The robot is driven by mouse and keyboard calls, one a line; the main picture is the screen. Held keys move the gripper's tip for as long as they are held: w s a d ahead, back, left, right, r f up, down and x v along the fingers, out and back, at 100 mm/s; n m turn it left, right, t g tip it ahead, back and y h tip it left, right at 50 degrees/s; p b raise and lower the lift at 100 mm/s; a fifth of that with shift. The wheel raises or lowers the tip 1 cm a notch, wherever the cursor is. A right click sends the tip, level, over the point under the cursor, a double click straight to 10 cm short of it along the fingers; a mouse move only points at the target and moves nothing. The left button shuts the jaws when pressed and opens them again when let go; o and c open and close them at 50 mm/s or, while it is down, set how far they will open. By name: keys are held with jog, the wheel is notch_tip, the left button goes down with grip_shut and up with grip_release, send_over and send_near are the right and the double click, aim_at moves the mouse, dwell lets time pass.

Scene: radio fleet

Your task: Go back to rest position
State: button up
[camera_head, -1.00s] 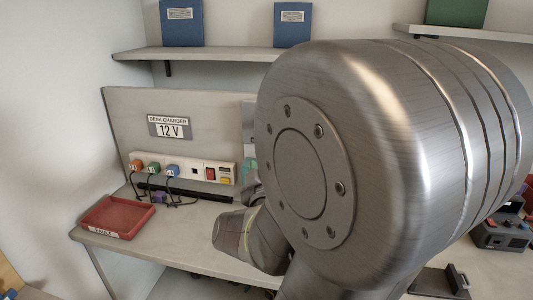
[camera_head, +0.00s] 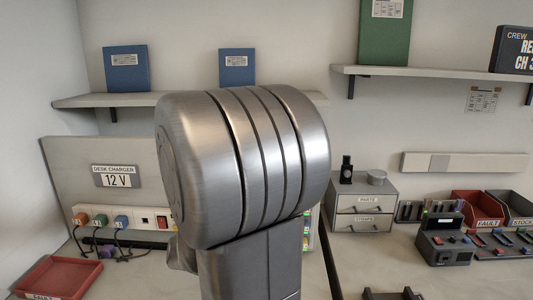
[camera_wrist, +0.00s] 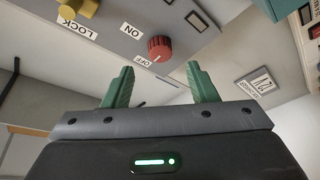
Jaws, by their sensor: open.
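My gripper (camera_wrist: 158,88) shows in the wrist view with two green fingers set wide apart and nothing between them. Beyond the fingers is a panel with a red knob (camera_wrist: 160,47) marked OFF and ON, and a yellow part (camera_wrist: 80,8) by a LOCK label. The fingers look apart from the knob. In the head view my own large metal arm link stands upright in the middle and hides part of the bench and wall. The gripper itself does not show there.
A desk charger panel (camera_head: 88,160) and a red tray (camera_head: 60,277) are at left. A drawer box (camera_head: 362,204), a radio unit (camera_head: 443,240) and a red bin (camera_head: 477,209) are on the bench at right. A shelf (camera_head: 440,75) runs above. The wall between is open.

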jog(key=x, duration=0.6)
jog(key=shift+p, duration=0.4)
jog(key=shift+s, duration=0.2)
jog(key=b+v, duration=0.2)
jog(key=v, duration=1.2)
jog(key=w+a+r+m+h+p, duration=0.1)
jog(key=w+m+h+p, duration=0.3)
jog(key=m, duration=0.7)
jog(key=w+a+r+m+t+h+p, duration=0.1)
jog(key=w+a+m+h+p, duration=0.2)
jog(key=w+m+p, duration=0.6)
jog(key=m+h+p, duration=0.2)
jog(key=m, duration=0.1)
jog(key=shift+w+a+r+h, duration=0.3)
